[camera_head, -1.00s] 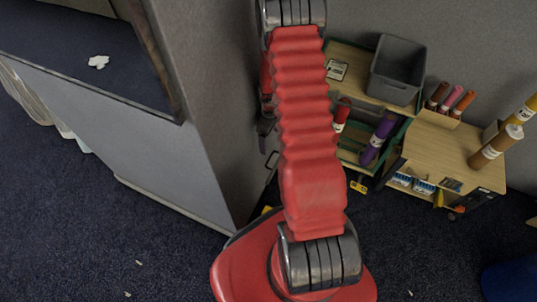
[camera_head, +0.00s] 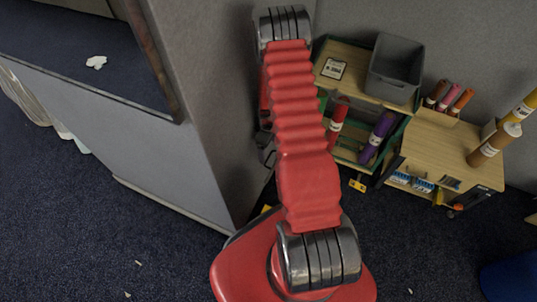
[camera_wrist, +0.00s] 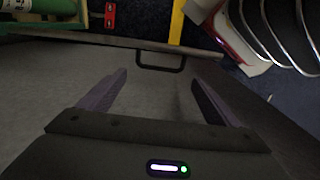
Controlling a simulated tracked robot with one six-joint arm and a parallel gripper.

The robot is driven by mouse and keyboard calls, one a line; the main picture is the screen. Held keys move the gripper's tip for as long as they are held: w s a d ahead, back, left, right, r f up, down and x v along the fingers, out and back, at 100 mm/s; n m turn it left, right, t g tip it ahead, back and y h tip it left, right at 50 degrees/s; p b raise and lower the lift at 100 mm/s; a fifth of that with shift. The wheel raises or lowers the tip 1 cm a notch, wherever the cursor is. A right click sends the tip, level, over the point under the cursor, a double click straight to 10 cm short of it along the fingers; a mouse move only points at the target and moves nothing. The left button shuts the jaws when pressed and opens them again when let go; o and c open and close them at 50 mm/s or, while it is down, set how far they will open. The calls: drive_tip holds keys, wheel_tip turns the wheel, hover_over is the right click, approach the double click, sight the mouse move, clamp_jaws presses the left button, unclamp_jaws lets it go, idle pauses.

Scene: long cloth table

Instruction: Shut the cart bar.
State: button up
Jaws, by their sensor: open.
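In the wrist view a dark U-shaped handle (camera_wrist: 160,64) sits on a long thin grey-brown edge, which I take to be the cart bar (camera_wrist: 90,38). My gripper (camera_wrist: 159,77) is open, one finger on each side of the handle's line. The handle lies just ahead of the fingertips, and nothing shows between the fingers. I cannot tell whether they touch it. In the head view the wood-topped, green-framed cart (camera_head: 345,62) stands beyond my arm, against the grey partition. My red arm hides the bar and most of the gripper there. How far the bar stands open is unclear.
A grey bin (camera_head: 395,68) stands on the cart. A wooden cabinet (camera_head: 445,150) with coloured tubes stands to its right. The grey partition (camera_head: 225,90) stands close on the left of my arm. The dark carpet (camera_head: 430,245) in front is mostly clear.

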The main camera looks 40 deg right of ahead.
drive_tip(key=shift+f, duration=2.75)
drive_tip(key=shift+c, duration=0.4)
drive_tip(key=c, duration=1.2)
drive_tip(key=shift+o, duration=0.2)
drive_tip(key=shift+s, duration=0.1)
